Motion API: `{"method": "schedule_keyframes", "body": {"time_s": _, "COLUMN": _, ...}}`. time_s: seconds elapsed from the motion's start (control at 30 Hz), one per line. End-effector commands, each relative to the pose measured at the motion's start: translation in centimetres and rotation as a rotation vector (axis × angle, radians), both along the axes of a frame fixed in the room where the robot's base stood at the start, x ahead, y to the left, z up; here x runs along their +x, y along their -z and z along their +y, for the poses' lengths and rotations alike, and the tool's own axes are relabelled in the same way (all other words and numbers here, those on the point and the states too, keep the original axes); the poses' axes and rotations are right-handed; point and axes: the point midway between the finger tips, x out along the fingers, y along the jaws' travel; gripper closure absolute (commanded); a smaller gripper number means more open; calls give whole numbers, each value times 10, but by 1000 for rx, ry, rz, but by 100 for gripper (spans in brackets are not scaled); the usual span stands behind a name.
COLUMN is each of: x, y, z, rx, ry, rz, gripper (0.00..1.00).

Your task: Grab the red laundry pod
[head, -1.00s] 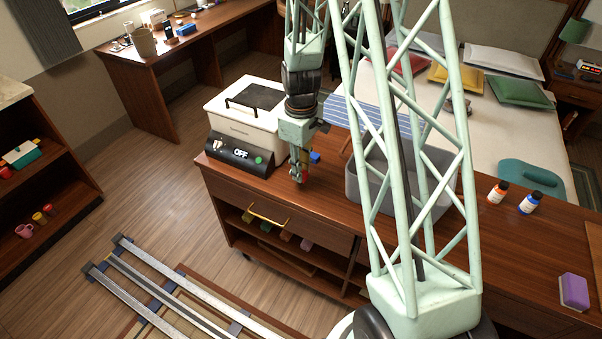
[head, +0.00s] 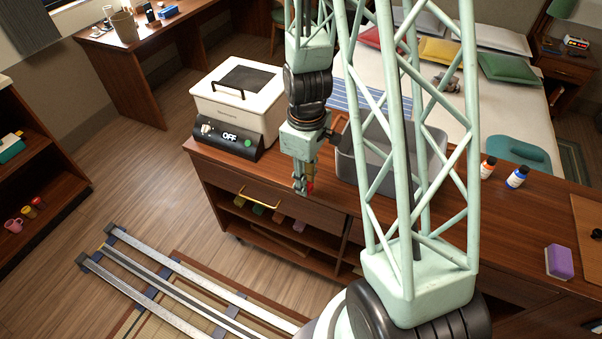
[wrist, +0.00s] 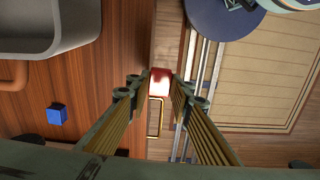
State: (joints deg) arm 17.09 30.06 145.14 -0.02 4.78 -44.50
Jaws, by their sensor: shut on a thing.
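The red laundry pod (wrist: 160,81), red with a pale white middle, is held between the fingertips of my gripper (wrist: 159,88) in the wrist view. In the head view my gripper (head: 303,188) points down at the front edge of the wooden counter (head: 335,207), and a bit of red shows at its tips. My gripper is shut on the pod. In the wrist view the pod appears over the counter's front edge, near the yellow drawer handle (wrist: 155,117). A blue pod (wrist: 57,113) lies on the counter to the left.
A grey bin (head: 375,180) stands on the counter right of my gripper. A white appliance with a black "OFF" panel (head: 225,138) stands to the left. Two bottles (head: 517,177) and a purple sponge (head: 559,262) are farther right. Open shelves lie below the drawer.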

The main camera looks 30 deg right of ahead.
Motion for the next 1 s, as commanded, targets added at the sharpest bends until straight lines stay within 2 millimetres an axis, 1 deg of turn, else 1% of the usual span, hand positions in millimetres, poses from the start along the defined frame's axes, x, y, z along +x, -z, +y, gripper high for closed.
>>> {"method": "schedule_keyframes", "body": {"time_s": 0.1, "x": -7, "y": 0, "z": 2, "rx": 0, "ry": 0, "rz": 0, "gripper": 87}}
{"method": "schedule_keyframes", "body": {"time_s": 0.3, "x": -13, "y": -1, "z": 4, "rx": 0, "ry": 0, "rz": 0, "gripper": 87}}
{"method": "schedule_keyframes", "body": {"time_s": 1.0, "x": -14, "y": -1, "z": 4, "rx": 0, "ry": 0, "rz": 0, "gripper": 87}}
